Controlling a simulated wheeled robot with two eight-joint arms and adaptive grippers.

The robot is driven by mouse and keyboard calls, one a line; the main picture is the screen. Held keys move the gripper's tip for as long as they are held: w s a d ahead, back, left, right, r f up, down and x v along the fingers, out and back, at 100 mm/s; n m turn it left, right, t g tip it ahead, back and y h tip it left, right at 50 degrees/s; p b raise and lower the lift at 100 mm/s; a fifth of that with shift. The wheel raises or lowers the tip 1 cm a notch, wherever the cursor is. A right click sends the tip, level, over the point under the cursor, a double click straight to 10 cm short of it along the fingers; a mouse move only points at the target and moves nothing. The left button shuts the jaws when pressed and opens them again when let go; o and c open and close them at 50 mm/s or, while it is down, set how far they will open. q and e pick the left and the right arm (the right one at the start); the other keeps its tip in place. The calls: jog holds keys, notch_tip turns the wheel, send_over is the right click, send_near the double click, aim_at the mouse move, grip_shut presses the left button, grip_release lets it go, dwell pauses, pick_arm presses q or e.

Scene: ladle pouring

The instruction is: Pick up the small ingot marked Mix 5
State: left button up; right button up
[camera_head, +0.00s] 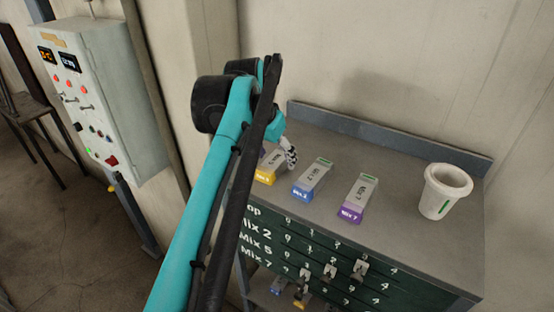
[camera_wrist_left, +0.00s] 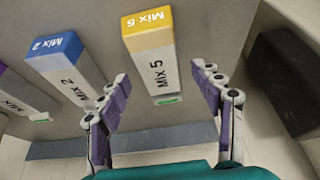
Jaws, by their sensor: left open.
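The Mix 5 ingot (camera_head: 265,177) is a grey-white bar with a yellow end, lying on the bench top, partly hidden by my left arm in the head view. In the left wrist view the Mix 5 ingot (camera_wrist_left: 150,50) shows whole, its label readable on the top and the yellow end. My left gripper (camera_head: 290,155) is over its far end. In the left wrist view my left gripper (camera_wrist_left: 160,75) is open, with one purple-padded finger on each side of the ingot and gaps between. My right gripper is not in view.
The blue-ended Mix 2 ingot (camera_head: 313,180) and purple-ended Mix 7 ingot (camera_head: 358,198) lie to the right. A white cup (camera_head: 442,191) stands further right. A raised edge (camera_head: 390,136) runs along the bench's back. A control box (camera_head: 88,95) hangs at left.

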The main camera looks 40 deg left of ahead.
pick_arm(q)
jog(key=shift+f, duration=0.45)
jog(key=shift+w, duration=0.1)
grip_shut()
jog(key=shift+r, duration=0.1)
